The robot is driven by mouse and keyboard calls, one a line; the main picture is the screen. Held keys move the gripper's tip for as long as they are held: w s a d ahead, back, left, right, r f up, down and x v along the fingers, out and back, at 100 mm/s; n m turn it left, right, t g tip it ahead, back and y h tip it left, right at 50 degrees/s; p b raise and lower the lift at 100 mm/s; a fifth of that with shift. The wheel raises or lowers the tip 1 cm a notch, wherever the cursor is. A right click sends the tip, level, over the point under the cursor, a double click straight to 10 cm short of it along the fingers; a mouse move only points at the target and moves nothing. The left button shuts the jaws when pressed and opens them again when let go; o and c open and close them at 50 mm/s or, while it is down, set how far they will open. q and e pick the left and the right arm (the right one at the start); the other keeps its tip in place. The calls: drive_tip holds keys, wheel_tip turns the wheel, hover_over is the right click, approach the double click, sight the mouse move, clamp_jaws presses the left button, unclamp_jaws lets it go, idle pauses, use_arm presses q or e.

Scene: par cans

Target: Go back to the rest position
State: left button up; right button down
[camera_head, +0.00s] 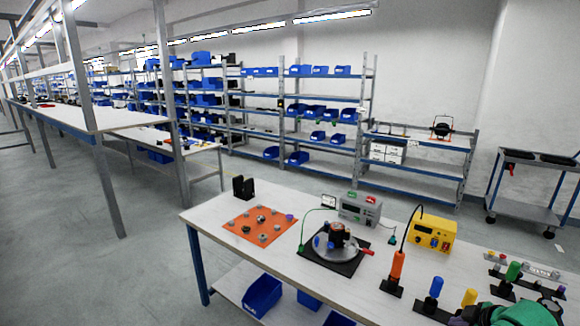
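Neither of my grippers shows in the head view, and no part of my arms can be made out for sure. The white workbench (222,213) runs from the middle to the lower right. On it, an orange mat (238,229) carries several small parts. A round metal plate with a dark part on top (337,243) sits on a black mat (312,259). A grey box device (360,208) and a yellow box device (431,234) stand behind it.
An orange-handled tool (397,268) stands upright near blue (434,291) and green (513,271) handles. A green and black object (525,314) is cut off at the bottom right. Racks with blue bins (320,114) and a cart (528,187) stand behind. Floor is clear at left.

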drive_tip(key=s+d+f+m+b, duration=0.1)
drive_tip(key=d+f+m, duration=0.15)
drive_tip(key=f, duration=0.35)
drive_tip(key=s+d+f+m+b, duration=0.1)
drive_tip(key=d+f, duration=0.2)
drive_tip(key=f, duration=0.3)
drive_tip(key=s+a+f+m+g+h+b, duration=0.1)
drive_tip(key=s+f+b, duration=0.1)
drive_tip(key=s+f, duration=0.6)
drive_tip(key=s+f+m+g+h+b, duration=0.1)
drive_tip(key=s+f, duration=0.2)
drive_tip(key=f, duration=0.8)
use_arm(q)
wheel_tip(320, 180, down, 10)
drive_tip(key=b, duration=0.4)
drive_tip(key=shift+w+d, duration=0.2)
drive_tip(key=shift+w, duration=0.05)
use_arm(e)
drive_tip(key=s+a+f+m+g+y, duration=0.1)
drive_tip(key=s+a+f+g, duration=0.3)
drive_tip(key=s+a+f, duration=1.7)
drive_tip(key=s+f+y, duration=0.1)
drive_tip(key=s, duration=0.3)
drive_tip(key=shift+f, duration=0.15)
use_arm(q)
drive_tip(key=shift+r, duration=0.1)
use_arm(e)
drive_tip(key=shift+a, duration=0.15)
